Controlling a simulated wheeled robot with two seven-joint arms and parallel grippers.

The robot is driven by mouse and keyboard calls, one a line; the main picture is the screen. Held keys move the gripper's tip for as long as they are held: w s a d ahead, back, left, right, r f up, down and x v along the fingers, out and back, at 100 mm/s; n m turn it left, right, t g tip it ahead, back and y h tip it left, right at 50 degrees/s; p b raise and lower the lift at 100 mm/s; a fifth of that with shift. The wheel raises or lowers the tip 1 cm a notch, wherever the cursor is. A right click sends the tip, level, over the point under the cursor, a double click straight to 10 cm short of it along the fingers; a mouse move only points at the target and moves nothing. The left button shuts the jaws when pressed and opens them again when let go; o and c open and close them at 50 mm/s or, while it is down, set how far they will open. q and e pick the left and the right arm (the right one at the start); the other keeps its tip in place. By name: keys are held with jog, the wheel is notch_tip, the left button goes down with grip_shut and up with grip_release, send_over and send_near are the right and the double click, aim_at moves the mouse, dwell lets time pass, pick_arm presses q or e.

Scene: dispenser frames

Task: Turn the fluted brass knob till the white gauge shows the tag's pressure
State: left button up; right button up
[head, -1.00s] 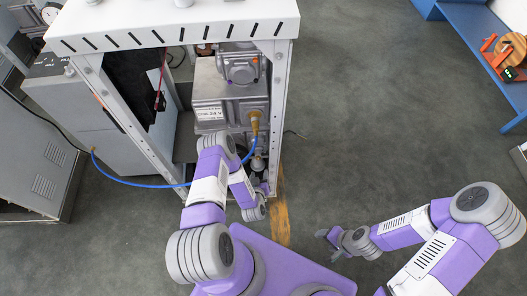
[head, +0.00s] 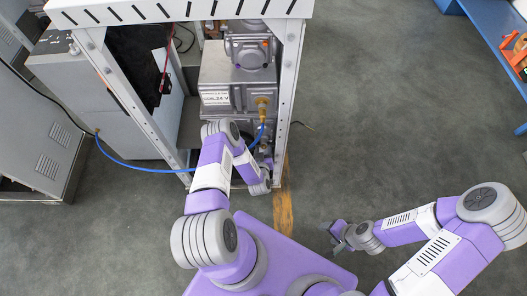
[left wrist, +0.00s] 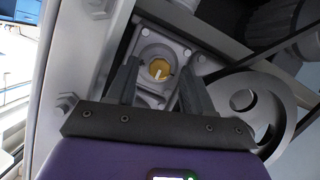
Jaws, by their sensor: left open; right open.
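In the left wrist view, a round brass-coloured part (left wrist: 160,69), which looks like the knob, sits recessed in a grey housing (left wrist: 150,44). A pale bar crosses its face; fluting is too small to tell. My left gripper (left wrist: 159,76) is open, its dark fingers on either side of the brass part in the picture; I cannot tell whether they touch it. In the head view my left gripper (head: 262,187) is low at the frame's front, with the knob hidden. My right gripper (head: 336,233) is open and empty over the floor. No white gauge or pressure tag shows clearly.
A white-topped metal frame (head: 290,95) surrounds grey machinery (head: 240,72) with a "24 V" label (head: 215,98). A blue hose (head: 140,184) runs to a brass fitting (head: 262,103). A grey cabinet (head: 115,130) stands left. Floor to the right is clear.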

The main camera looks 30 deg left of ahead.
pick_arm(q)
grip_shut()
dwell(0.3)
jog(key=n+t+h, duration=0.1)
jog(key=n, duration=0.1)
jog(key=n+h, duration=0.1)
jog(key=n, duration=0.1)
jog(key=shift+s+a+f+t, duration=0.2)
jog(key=shift+t, duration=0.2)
jog(key=n+t+h, duration=0.1)
jog(key=n+t, duration=0.1)
jog(key=n, duration=0.2)
jog(key=shift+f, duration=0.2)
jog(key=shift+n, duration=0.3)
grip_release()
